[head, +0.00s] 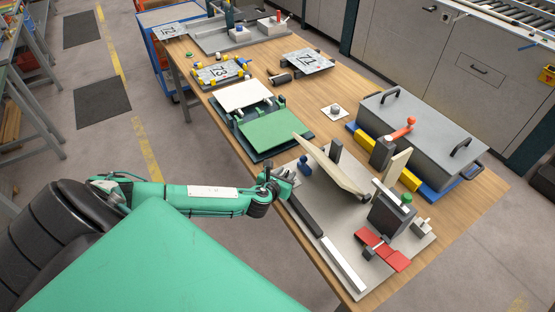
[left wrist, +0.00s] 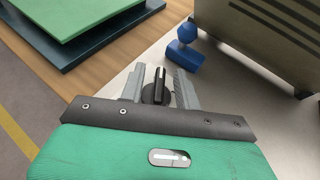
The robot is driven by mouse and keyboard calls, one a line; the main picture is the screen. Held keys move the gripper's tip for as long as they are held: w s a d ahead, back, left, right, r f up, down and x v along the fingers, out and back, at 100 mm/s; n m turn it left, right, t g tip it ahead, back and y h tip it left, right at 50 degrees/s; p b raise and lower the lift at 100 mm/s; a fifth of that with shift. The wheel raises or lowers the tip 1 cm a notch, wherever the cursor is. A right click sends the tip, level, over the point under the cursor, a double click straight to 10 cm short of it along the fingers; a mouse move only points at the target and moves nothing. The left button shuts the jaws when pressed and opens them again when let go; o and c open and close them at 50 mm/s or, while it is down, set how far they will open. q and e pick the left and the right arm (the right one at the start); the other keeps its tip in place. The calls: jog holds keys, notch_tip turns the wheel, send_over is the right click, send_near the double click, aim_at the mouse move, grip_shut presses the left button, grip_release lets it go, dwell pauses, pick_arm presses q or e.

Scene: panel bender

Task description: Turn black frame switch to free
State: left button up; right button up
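My left gripper (head: 284,180) is at the left edge of the plate with the tilted beige panel. In the left wrist view its two grey fingers (left wrist: 158,82) stand apart. A black round switch (left wrist: 157,92) with a raised bar and a pale line shows between them. I see gaps on both sides of the bar, so the fingers do not appear to grip it. How deep the fingertips reach around the switch I cannot tell. In the head view the switch is not clearly visible behind the gripper. My right gripper is not in view.
A green plate (head: 272,134) lies behind. A large grey box (head: 420,130) stands at the right.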

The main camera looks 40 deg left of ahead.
pick_arm(q)
jog(key=b+v, duration=0.2)
jog(key=v, duration=1.1)
jog(key=shift+b, duration=0.4)
jog(key=shift+s+d, duration=0.1)
